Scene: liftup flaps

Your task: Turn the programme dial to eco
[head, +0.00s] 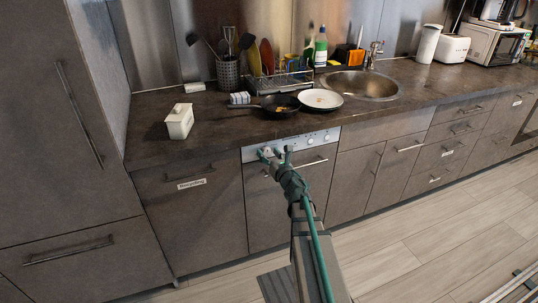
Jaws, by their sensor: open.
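The dishwasher's light control panel (298,142) runs along the top of its grey front, under the counter edge. A pale round shape at the panel's left part (267,151) looks like the programme dial, partly hidden by my gripper. Its markings and pointing direction are too small to read. My gripper (275,152) is open in front of the panel's left part, with its fingers on either side of the dial area. I cannot tell whether they touch it.
The dishwasher's bar handle (308,163) lies just below the panel, close to my arm. A black pan (281,105) and a white plate (320,99) stand on the counter above.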

